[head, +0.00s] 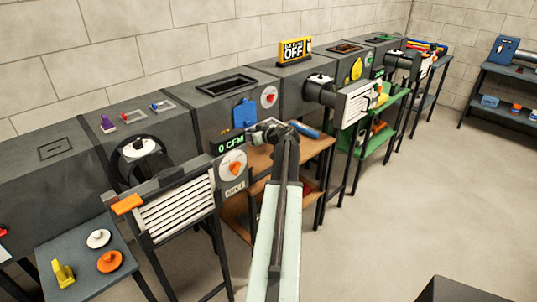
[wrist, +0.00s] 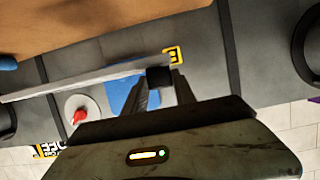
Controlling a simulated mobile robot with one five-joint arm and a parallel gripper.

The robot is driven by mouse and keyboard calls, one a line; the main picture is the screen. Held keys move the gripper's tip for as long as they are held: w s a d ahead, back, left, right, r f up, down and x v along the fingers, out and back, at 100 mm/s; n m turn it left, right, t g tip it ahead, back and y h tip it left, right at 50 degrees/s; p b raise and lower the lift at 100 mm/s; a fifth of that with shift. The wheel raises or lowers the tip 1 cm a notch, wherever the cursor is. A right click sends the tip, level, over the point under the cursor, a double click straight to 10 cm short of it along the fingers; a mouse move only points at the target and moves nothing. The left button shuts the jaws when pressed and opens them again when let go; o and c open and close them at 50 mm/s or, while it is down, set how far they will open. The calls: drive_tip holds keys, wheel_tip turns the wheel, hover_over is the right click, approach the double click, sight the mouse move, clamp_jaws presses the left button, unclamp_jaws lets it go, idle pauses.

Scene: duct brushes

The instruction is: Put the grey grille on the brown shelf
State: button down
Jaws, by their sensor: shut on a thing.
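My gripper (head: 268,132) is at the far end of my arm, beside the left edge of the brown shelf (head: 314,150). In the wrist view my gripper (wrist: 158,80) is shut on a long, thin, light-grey piece (wrist: 85,81), which looks like the grey grille seen edge-on. Its slats do not show, and in the head view I cannot make it out clearly at my gripper. The brown shelf also fills the upper left of the wrist view (wrist: 95,20). My arm hides part of the shelf and its lower board.
A blue item (head: 304,130) lies on the shelf top. Dark duct units with a blue flap (head: 245,112) stand behind. A white slatted grille (head: 178,210) is on a stand at the left, another (head: 357,102) at the right. A green shelf (head: 372,145) stands right.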

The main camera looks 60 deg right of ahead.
sight(249, 160)
drive_tip(key=shift+w+a+f, duration=0.1)
drive_tip(key=shift+w+f, duration=0.1)
drive_tip(key=shift+w, duration=0.1)
wheel_tip(249, 160, down, 10)
drive_tip(key=b, duration=1)
drive_tip(key=shift+f, duration=0.15)
drive_tip(key=shift+r, duration=0.25)
drive_tip(key=shift+f, duration=0.1)
drive_tip(key=c, duration=1.4)
unclamp_jaws()
drive_tip(key=shift+f, duration=0.1)
drive_tip(key=shift+c, duration=0.2)
drive_tip(key=o, duration=0.4)
